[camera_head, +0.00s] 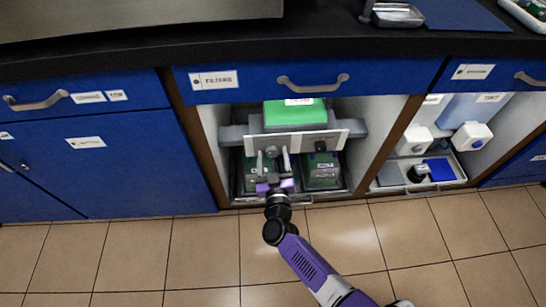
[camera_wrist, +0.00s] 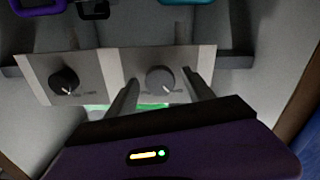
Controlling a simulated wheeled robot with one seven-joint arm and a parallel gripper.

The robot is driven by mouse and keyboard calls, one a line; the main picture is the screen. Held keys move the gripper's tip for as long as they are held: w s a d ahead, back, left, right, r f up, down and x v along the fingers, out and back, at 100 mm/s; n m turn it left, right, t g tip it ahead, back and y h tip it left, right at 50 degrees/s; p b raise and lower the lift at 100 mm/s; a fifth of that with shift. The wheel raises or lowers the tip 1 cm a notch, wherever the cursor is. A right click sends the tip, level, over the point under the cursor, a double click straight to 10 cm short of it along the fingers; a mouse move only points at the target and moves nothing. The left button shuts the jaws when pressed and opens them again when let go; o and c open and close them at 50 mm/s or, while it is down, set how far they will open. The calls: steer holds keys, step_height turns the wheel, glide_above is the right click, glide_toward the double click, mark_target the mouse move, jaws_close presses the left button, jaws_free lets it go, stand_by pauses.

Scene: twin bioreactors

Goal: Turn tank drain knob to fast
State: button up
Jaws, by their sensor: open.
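A light control panel (camera_head: 302,140) is inside the open cabinet bay. It also shows in the wrist view (camera_wrist: 117,62), with a grey round knob (camera_wrist: 160,79) and a black round knob (camera_wrist: 64,80). The lettering beside the knobs is too small to read, so I cannot tell which is the tank drain knob. My gripper (camera_wrist: 160,78) is open, with one finger on each side of the grey knob. A gap shows between each fingertip and the knob. In the head view, my gripper (camera_head: 274,160) is in front of the panel and hides part of it.
A green-topped unit (camera_head: 294,112) sits above the panel, and dark green containers (camera_head: 321,170) stand below. Bay side walls and a blue drawer (camera_head: 310,79) enclose the space. The right bay holds white dispensers (camera_head: 472,137) and a tray. The tiled floor (camera_head: 120,255) is clear on the left.

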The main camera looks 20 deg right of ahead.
jaws_close()
steer(key=shift+m, duration=0.3)
steer(key=m, duration=0.8)
steer(key=shift+f+b, duration=0.1)
steer(key=shift+b, duration=0.2)
steer(key=m+b, duration=0.1)
steer(key=m, duration=0.3)
steer(key=shift+m, duration=0.3)
steer(key=shift+m+b, duration=0.55)
steer(key=shift+m, duration=1.75)
